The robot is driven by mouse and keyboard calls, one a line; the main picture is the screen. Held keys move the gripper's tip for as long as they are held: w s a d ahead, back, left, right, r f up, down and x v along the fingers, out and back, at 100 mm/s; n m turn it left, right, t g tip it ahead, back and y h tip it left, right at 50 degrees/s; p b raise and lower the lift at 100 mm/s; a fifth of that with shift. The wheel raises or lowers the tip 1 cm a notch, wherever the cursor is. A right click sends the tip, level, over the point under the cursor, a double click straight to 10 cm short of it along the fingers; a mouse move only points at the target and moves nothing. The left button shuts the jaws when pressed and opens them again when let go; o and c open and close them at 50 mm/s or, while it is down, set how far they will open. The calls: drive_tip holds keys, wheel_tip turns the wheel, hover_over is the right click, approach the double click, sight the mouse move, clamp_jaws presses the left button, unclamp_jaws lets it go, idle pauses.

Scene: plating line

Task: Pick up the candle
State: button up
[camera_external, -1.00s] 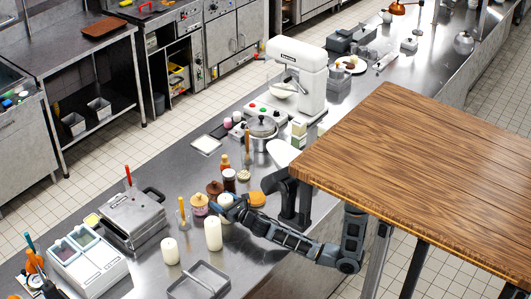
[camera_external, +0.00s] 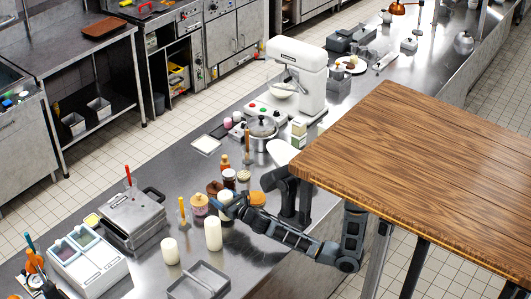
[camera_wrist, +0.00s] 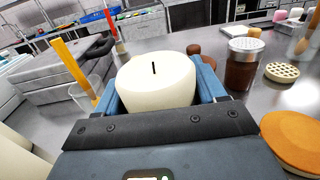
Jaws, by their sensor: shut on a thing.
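A cream candle (camera_wrist: 155,82) with a dark wick stands upright between the blue fingers of my gripper (camera_wrist: 160,95) in the wrist view. My gripper is shut on it, with a finger against each side. In the external view this candle (camera_external: 225,197) is a small pale shape at my gripper (camera_external: 232,206), partly hidden by it. Its underside is hidden, so I cannot tell its clearance from the counter. Two other white candles, a taller one (camera_external: 213,234) and a shorter one (camera_external: 170,251), stand on the counter to the left and nearer the camera.
A grey tray (camera_external: 181,292) lies in front. A wooden tabletop (camera_external: 420,170) overhangs the right side.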

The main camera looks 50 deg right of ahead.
drive_tip(key=r, duration=0.1)
drive_tip(key=d+r+p, duration=0.1)
drive_tip(key=r, duration=0.1)
drive_tip(key=shift+s, duration=0.15)
drive_tip(key=s+d+r+p, duration=0.2)
drive_tip(key=s+d+r, duration=0.35)
drive_tip(key=d, duration=0.45)
wheel_tip(320, 180, up, 12)
drive_tip(key=n+y+b, duration=0.2)
drive_tip(key=n+y, duration=0.1)
drive_tip(key=y, duration=0.3)
hover_over(224, 191)
drive_tip(key=s+a, duration=0.7)
drive_tip(key=a, duration=0.1)
drive_tip(key=s+a+n+g+y+b, duration=0.1)
drive_tip(key=s+a+n+g+y, duration=0.2)
drive_tip(key=a, duration=0.5)
drive_tip(key=s+a+n+y+b, duration=0.1)
drive_tip(key=s+a+n+y, duration=0.15)
drive_tip(key=s+a, duration=0.45)
drive_tip(key=a+f+b, duration=0.1)
drive_tip(key=a+f, duration=1.2)
drive_tip(key=f, duration=0.2)
drive_tip(key=shift+w+f+m, duration=0.2)
drive_tip(key=shift+w+m, duration=0.15)
drive_tip(key=shift+w, duration=0.05)
drive_tip(key=shift+f, duration=0.1)
